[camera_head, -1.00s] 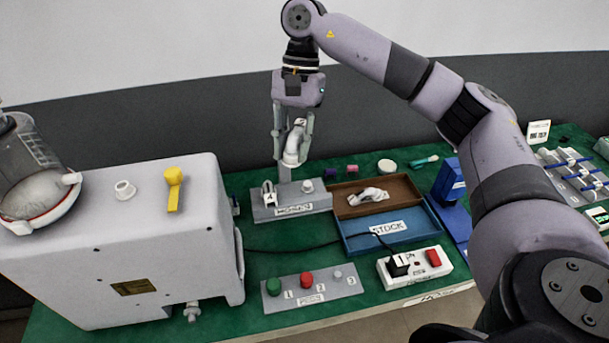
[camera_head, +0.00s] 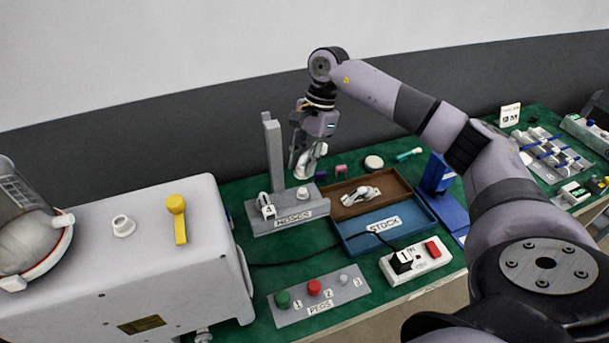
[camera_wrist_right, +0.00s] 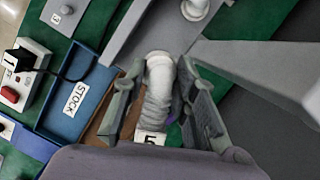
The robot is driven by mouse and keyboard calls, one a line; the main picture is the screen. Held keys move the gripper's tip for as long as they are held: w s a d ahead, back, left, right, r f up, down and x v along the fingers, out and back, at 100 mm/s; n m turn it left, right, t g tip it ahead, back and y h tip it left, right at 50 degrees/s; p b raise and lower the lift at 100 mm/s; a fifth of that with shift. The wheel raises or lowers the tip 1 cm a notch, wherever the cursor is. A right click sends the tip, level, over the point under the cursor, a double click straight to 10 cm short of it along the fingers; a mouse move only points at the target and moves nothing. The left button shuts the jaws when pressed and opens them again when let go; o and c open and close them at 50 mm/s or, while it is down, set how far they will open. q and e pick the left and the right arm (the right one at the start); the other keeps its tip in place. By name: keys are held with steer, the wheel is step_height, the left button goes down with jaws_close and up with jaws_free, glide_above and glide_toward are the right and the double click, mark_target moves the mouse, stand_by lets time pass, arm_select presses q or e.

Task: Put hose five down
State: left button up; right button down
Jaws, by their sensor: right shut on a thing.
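Hose five is a short white bent hose (camera_wrist_right: 158,85) with a tag marked 5 (camera_wrist_right: 150,138); it shows between the fingers in the right wrist view. My right gripper (camera_head: 306,165) is shut on it and holds it above the green table, just behind the grey hose stand. The hose also shows in the head view (camera_head: 309,160). My left gripper is not in view.
A brown tray (camera_head: 398,183) holds another white hose piece (camera_head: 360,195). A blue STOCK tray (camera_head: 420,222) lies in front of it.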

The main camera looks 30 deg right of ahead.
mark_target(303, 190)
steer(key=shift+f, duration=0.7)
step_height(303, 190, down, 4)
steer(key=shift+f+p, duration=0.1)
steer(key=shift+p, duration=0.45)
steer(key=shift+f, duration=0.1)
arm_select(q)
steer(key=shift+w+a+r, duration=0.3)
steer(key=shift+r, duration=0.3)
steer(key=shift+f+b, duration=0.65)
steer(key=shift+b, duration=0.1)
arm_select(e)
steer(key=shift+f, duration=0.6)
steer(key=c, duration=1.3)
jaws_free()
steer(key=shift+r, duration=0.1)
